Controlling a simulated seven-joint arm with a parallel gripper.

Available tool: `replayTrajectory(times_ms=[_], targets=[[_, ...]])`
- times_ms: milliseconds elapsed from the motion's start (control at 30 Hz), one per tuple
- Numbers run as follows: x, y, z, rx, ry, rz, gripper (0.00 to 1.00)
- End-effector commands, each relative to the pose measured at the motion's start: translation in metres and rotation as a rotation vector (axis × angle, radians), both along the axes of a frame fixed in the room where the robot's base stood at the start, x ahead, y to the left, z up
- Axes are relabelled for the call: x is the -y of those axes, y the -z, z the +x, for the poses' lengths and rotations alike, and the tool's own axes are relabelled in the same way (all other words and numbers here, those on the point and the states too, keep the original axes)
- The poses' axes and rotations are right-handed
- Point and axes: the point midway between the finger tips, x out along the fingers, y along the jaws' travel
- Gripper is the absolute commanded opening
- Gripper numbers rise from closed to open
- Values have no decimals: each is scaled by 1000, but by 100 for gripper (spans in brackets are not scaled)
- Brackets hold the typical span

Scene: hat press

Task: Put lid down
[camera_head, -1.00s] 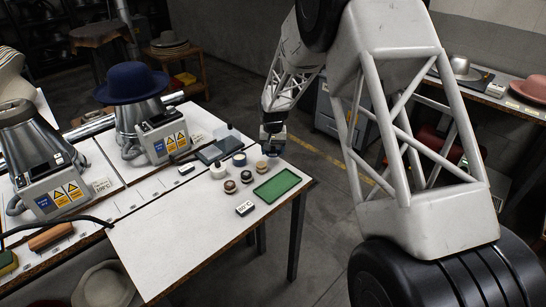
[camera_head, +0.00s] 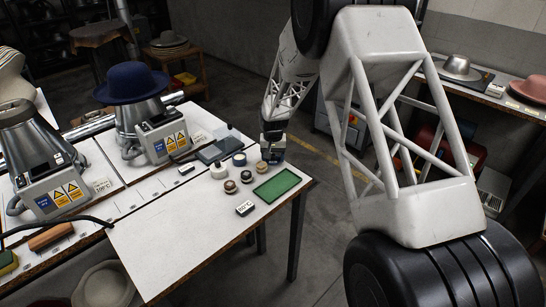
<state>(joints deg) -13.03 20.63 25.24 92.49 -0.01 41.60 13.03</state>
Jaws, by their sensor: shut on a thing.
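My gripper (camera_head: 272,140) is at the back right corner of the white table, pointing down. It is shut on the lid, which is too small and dark to make out between the fingers. A dark grey-blue shape (camera_head: 273,152) shows right under the fingers; I cannot tell whether they touch. Small round pots stand just left of the gripper: a cream one (camera_head: 262,166), one with a blue band (camera_head: 239,160), a white one (camera_head: 218,171) and brown-topped ones (camera_head: 230,187).
A green mat (camera_head: 277,185) lies near the table's right edge, with a small temperature sign (camera_head: 245,208) in front. A grey tray (camera_head: 211,152) lies behind the pots. A blue hat (camera_head: 131,83) sits on a press. The table's front part (camera_head: 170,245) is bare.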

Motion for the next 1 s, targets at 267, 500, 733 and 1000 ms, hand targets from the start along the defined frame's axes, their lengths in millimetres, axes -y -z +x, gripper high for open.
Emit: replayTrajectory(times_ms=[267, 500, 733, 1000], targets=[[0, 2, 0, 0, 0, 0, 90], [0, 2, 0, 0, 0, 0, 90], [0, -6, 0, 0, 0, 0, 90], [0, -36, 0, 2, 0, 0, 90]])
